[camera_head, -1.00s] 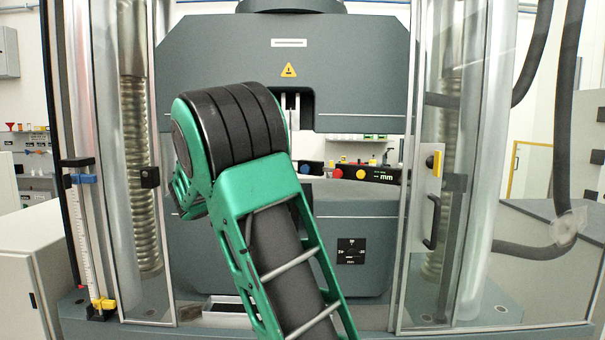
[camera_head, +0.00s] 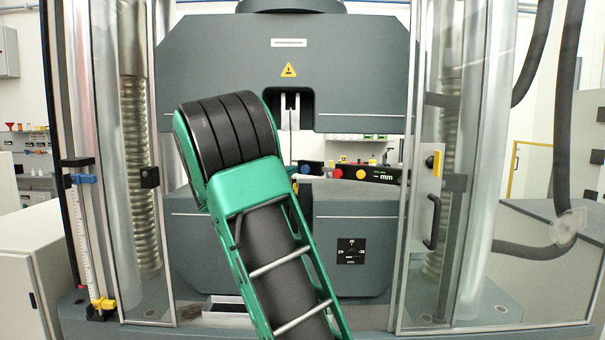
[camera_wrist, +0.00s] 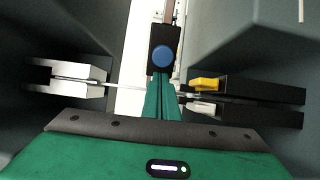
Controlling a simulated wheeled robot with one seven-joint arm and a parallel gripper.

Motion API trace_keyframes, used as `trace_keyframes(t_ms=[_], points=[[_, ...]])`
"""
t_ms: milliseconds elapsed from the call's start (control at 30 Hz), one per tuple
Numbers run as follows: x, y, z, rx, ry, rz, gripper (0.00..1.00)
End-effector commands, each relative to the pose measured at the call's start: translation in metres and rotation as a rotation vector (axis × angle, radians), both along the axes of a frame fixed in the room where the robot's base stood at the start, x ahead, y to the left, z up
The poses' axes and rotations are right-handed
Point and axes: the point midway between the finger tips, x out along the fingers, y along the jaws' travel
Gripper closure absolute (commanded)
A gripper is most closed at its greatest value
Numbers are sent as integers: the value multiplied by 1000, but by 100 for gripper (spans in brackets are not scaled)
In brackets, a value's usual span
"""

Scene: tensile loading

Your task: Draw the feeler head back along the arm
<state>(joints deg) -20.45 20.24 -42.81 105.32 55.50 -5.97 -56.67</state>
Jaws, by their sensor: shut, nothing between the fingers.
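In the wrist view, a black block with a round blue knob (camera_wrist: 162,56), which looks like the feeler head, sits just beyond my fingertips on a narrow arm (camera_wrist: 171,18) running up the picture. My gripper (camera_wrist: 163,80) has its green fingers together, with nothing between them. The tips are at the block's near end; I cannot tell whether they touch it. In the head view, my own green arm hides my gripper and most of this area. A dark part with a blue end (camera_head: 311,167) shows just right of my arm.
Silver grip jaws (camera_wrist: 62,82) stand left of my fingers, and black ones (camera_wrist: 250,102) with a yellow tab (camera_wrist: 204,84) stand right. A thin specimen spans towards both. The machine's grey crossheads (camera_head: 360,75) flank the gap. A clear door (camera_head: 440,230) stands right.

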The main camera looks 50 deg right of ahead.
Motion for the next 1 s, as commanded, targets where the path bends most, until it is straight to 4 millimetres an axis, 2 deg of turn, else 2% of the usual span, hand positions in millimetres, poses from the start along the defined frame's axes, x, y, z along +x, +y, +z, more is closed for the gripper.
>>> trace_keyframes(t_ms=[1000], points=[[-21,-5,0,0,0,-1,100]])
